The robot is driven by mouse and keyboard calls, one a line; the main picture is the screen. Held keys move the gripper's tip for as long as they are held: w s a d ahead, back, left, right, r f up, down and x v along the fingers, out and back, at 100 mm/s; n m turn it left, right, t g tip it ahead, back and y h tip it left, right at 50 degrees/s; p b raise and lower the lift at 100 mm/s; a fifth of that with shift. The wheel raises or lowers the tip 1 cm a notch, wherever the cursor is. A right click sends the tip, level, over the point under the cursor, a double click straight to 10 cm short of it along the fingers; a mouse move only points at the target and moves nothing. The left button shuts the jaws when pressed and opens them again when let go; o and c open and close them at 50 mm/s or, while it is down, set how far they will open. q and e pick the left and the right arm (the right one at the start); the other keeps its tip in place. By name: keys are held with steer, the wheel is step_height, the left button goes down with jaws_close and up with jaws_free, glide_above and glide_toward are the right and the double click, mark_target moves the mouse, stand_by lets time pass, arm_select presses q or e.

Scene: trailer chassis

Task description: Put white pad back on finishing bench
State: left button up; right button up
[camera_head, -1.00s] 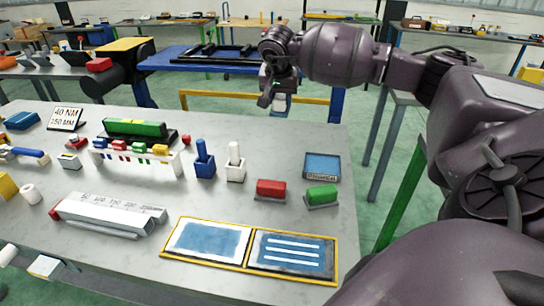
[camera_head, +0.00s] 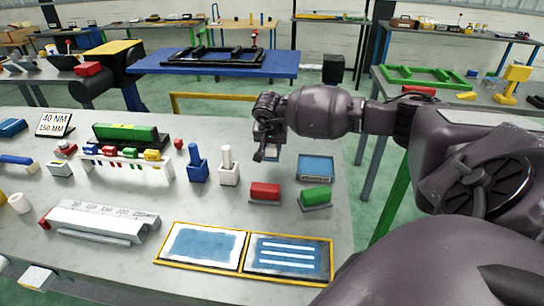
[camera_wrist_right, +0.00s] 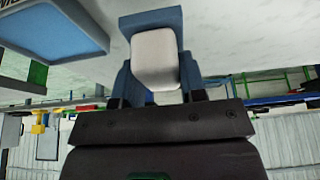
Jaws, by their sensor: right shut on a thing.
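My right gripper (camera_head: 266,150) is over the back right part of the light grey bench (camera_head: 225,208). In the right wrist view my right gripper (camera_wrist_right: 157,85) is shut on the white pad (camera_wrist_right: 155,58), a pale block with rounded corners. A blue-grey piece shows beyond the pad. In the head view only a small pale bit (camera_head: 272,152) shows at the fingertips, and the gripper hides the rest. I cannot tell whether the pad touches the bench top. My left gripper is not in view.
A blue-topped tray (camera_head: 316,167) is right of the gripper. The red block (camera_head: 265,191) and green block (camera_head: 315,196) sit in front. The white holder (camera_head: 228,172) and blue holder (camera_head: 197,170) stand left. A yellow-framed board (camera_head: 245,252) lies at the front edge.

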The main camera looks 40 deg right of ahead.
mark_target(272, 157)
steer(key=shift+f, duration=2.4)
steer(key=shift+f, duration=0.2)
steer(key=o, duration=1)
